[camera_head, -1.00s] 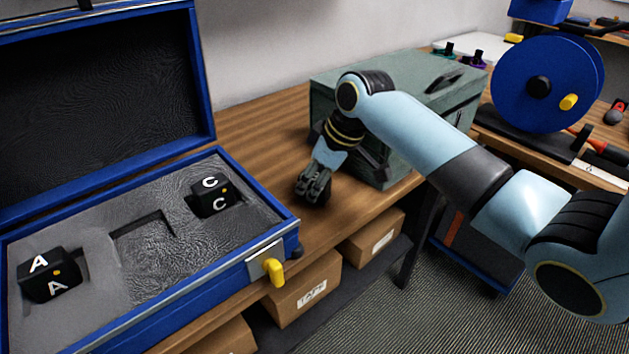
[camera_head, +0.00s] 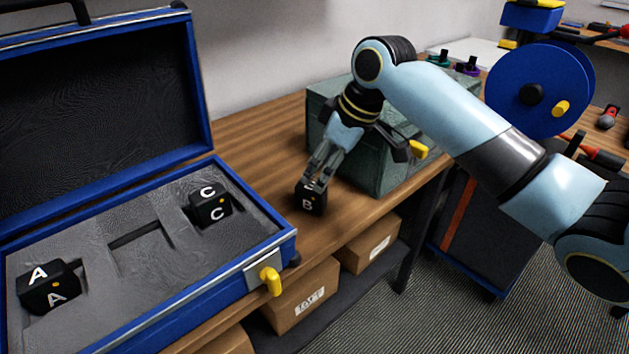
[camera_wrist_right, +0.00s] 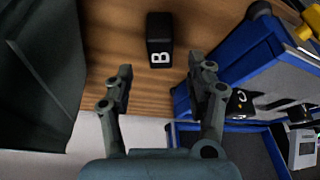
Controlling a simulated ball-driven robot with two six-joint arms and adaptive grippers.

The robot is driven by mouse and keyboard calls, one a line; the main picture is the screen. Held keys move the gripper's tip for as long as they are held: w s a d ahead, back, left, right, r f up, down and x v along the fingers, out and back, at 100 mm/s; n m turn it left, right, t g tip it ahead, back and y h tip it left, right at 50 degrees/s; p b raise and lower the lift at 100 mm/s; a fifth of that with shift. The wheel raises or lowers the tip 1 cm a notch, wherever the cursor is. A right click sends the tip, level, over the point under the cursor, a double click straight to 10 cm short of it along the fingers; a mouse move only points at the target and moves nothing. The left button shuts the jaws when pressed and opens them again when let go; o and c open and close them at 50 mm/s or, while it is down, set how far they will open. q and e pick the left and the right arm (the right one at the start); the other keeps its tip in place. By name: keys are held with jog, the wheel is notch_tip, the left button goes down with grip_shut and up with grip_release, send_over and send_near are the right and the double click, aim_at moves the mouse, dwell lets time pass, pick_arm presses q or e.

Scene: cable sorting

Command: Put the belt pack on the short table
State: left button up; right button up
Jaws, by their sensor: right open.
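The black belt pack marked B (camera_head: 308,204) stands on the wooden table (camera_head: 262,142), between the blue case and the green metal box. It also shows in the right wrist view (camera_wrist_right: 159,40), ahead of the fingers. My right gripper (camera_head: 320,176) is open just above the pack in the head view, its fingers hiding part of the pack's top. In the right wrist view the gripper's fingertips (camera_wrist_right: 160,68) are spread apart with bare table between them. The pack appears free of the fingers. My left gripper is not in view.
The open blue case (camera_head: 180,305) holds packs A (camera_head: 48,287) and C (camera_head: 210,207) in grey foam, with an empty slot between them. A green metal box (camera_head: 345,150) stands behind the gripper. Cardboard boxes (camera_head: 370,243) sit on the shelf below. A blue reel (camera_head: 540,90) stands at right.

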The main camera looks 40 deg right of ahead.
jog(key=v, duration=0.4)
jog(key=shift+s+r, duration=0.15)
jog(key=shift+r, duration=0.2)
